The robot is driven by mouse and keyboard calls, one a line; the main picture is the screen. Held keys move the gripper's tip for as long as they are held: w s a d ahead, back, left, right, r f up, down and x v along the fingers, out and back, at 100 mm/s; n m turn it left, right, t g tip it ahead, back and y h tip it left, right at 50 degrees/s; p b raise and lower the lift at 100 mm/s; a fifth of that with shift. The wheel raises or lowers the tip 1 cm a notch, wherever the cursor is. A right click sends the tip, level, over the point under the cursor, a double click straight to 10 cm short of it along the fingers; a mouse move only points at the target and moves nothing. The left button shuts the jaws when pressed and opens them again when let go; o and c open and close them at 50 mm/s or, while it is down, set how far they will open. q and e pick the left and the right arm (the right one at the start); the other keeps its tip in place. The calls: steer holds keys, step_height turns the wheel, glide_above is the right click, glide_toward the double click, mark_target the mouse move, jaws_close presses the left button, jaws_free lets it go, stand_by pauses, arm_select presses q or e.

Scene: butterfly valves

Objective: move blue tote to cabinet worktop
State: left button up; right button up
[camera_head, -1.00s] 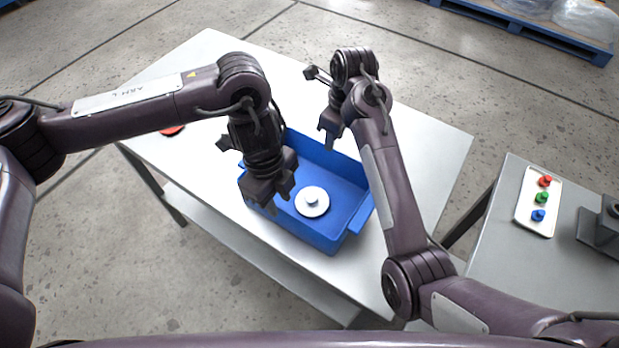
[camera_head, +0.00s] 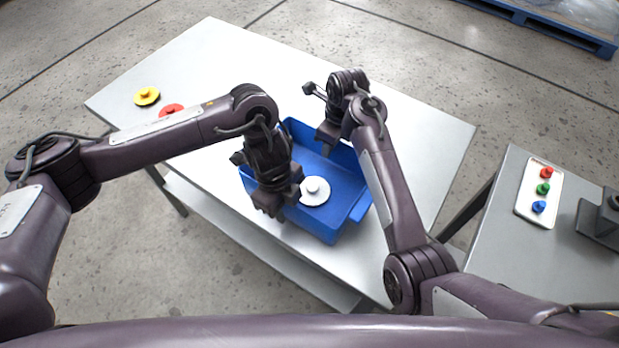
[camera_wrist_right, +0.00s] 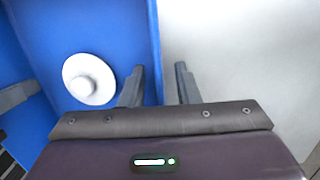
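The blue tote (camera_head: 343,222) sits on a white table and holds a white disc with a knob (camera_head: 314,190). My left gripper (camera_head: 271,207) is at the tote's near left wall; its fingertips are too dark and small to tell their gap. My right gripper (camera_head: 328,138) is at the tote's far wall. In the right wrist view the right gripper (camera_wrist_right: 160,84) is open, one finger inside the tote (camera_wrist_right: 120,25) and one outside, with the wall between them. The grey worktop (camera_head: 475,258) stands at the right, apart from the table.
The white table (camera_head: 425,150) also bears a yellow disc (camera_head: 147,96) and a red disc (camera_head: 171,110) at the left. The worktop bears a white tray (camera_head: 527,205) with red, green and blue knobs, and a dark grey fixture (camera_head: 598,228). Its front part is clear.

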arm_select(q)
steer(key=shift+f, duration=0.25)
arm_select(e)
steer(key=shift+f, duration=0.25)
arm_select(q)
jaws_close()
arm_select(e)
jaws_close()
arm_select(q)
steer(key=shift+r, duration=0.1)
arm_select(e)
steer(key=shift+r, duration=0.1)
